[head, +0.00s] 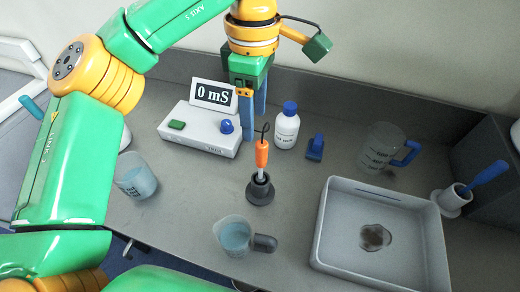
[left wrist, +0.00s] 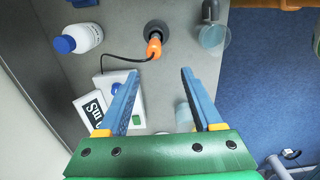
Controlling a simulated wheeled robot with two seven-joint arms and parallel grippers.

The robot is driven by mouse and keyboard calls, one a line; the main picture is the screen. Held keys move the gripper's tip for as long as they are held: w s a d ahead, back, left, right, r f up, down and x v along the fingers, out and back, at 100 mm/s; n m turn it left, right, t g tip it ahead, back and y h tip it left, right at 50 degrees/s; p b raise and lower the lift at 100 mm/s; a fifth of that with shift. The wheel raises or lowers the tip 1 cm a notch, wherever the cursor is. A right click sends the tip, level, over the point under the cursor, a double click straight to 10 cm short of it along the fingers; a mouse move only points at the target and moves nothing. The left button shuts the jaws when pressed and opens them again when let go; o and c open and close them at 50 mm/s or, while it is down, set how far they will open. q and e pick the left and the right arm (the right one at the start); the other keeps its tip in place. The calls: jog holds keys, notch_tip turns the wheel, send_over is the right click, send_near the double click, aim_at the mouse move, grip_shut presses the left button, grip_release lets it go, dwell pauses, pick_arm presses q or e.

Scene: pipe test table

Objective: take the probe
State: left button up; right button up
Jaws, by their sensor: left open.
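The probe (head: 262,154) has an orange handle and a pale lower shaft, and stands upright in a dark round holder (head: 260,190) in the middle of the table. A black cable leaves its top. In the left wrist view the probe (left wrist: 154,48) shows just beyond my fingertips, with its cable running to the meter. My right gripper is not in view.
The meter (head: 200,130) reads "0 mS". A white bottle (head: 286,128) with a blue cap and a blue item (head: 315,148) stand right of the probe. Beakers (head: 136,178) and (head: 234,236) hold bluish liquid. A pale tray (head: 335,235) and a jug (head: 378,150) stand right.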

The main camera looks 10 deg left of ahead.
aim_at(258, 146)
pick_arm(q)
jog(key=f, duration=0.1)
jog(key=f+b, duration=0.1)
jog(key=d+f+b, duration=0.1)
jog(key=shift+w+d+f, duration=0.1)
jog(key=shift+w+f, duration=0.05)
jog(key=shift+w, duration=0.25)
jog(key=f+b, duration=0.1)
jog(key=s+f+b, duration=0.1)
jog(key=f+b, duration=0.1)
jog(key=shift+a+b, duration=0.2)
jog(key=shift+b, duration=0.1)
jog(key=shift+a+f+b, duration=0.1)
jog(key=shift+f+b, duration=0.2)
jog(key=shift+w+f, duration=0.15)
jog(key=shift+f, duration=0.15)
jog(key=f, duration=0.6)
jog(key=shift+w+d+f, duration=0.2)
jog(key=shift+w, duration=0.1)
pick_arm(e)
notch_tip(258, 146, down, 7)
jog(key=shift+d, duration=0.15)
pick_arm(q)
grip_shut()
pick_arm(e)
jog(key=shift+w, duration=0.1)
